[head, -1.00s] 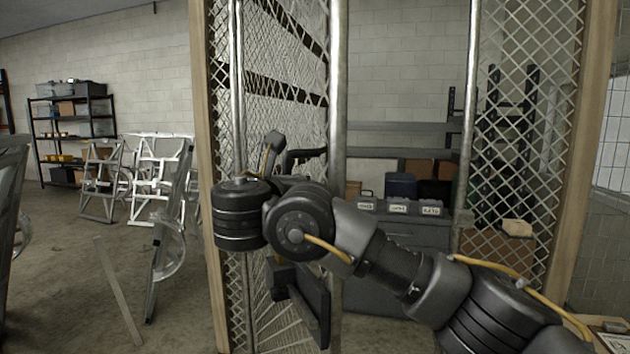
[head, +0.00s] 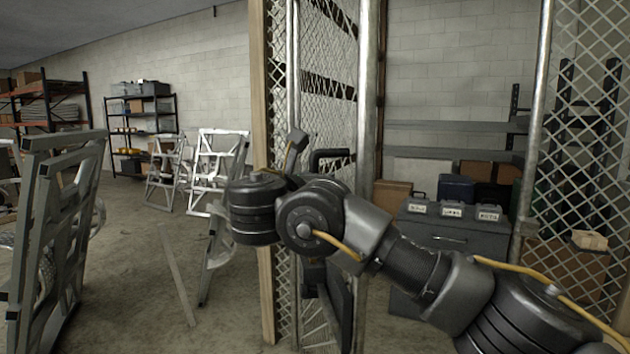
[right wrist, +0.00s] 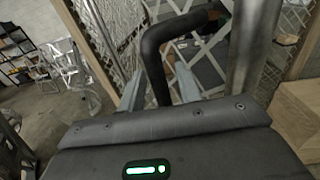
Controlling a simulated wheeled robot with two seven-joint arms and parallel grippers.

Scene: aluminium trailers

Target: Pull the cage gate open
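The cage gate (head: 328,90) is a wire-mesh panel with a metal tube edge, seen steeply from the side and standing swung out from the cage opening. Its black handle (head: 332,155) is partly hidden behind my right arm in the head view. In the right wrist view the bent handle (right wrist: 153,65) comes down between the two fingers of my right gripper (right wrist: 158,90). I cannot tell whether the fingers press on it. In the head view the right fingers are hidden behind the wrist. My left gripper is in neither view.
Inside the cage stand a grey cabinet (head: 450,240) and several bins. A fixed mesh panel (head: 590,150) is on the right. Aluminium frames (head: 60,220) stand at the left, with a shelf (head: 140,125) behind.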

